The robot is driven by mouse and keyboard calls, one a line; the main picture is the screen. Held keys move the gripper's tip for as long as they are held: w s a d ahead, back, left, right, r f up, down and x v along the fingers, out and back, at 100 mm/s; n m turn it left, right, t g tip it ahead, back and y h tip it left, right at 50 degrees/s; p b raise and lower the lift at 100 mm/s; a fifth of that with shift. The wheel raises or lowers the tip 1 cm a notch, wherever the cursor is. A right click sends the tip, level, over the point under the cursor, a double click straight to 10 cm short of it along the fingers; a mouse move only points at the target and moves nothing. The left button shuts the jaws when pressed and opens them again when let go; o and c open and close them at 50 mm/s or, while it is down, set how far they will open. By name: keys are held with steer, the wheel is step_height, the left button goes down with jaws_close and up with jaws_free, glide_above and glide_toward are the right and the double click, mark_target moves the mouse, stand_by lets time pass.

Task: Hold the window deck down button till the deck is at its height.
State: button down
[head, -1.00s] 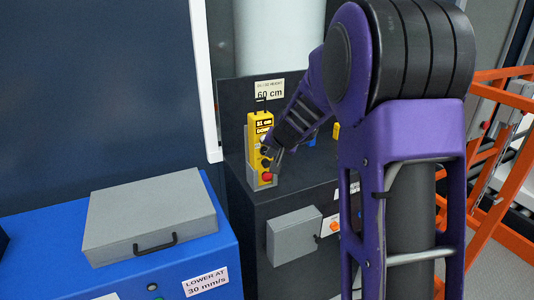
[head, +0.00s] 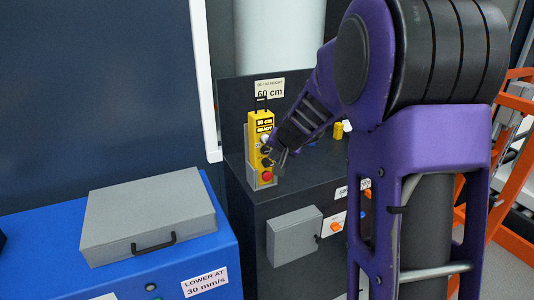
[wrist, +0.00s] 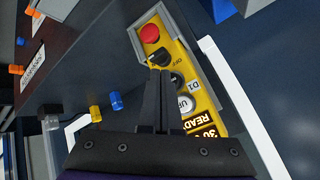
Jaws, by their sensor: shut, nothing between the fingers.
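The yellow control pendant (head: 262,140) stands upright in a grey holder on the dark cabinet; its display (head: 264,125) appears to read 30 cm, READY. In the wrist view the pendant (wrist: 205,110) shows a red stop button (wrist: 150,33), a black OFF knob (wrist: 160,56), a dark round button (wrist: 178,79) and a pale UP button (wrist: 185,104). My gripper (wrist: 157,74) is shut and empty, its tips over the pendant beside the knob and dark button, partly covering that area. Contact cannot be told. In the head view my gripper (head: 277,158) is at the pendant's right side.
A sign (head: 269,89) above the pendant reads 60 cm. A blue cabinet (head: 222,245) with a grey case (head: 150,215) and a label (head: 205,281) reading LOWER AT 30 mm/s stands at left. A grey box (head: 294,234) is on the dark cabinet's front. Orange railing (head: 507,130) is at right.

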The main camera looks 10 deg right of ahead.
steer(key=shift+s+d+b, duration=0.2)
steer(key=shift+s+b, duration=0.3)
steer(key=shift+s, duration=0.3)
steer(key=shift+s+d+b, duration=0.2)
steer(key=shift+s+b, duration=0.25)
steer(key=shift+s, duration=0.4)
steer(key=shift+s+d+b, duration=0.2)
steer(key=shift+s+b, duration=0.3)
steer(key=shift+s, duration=0.3)
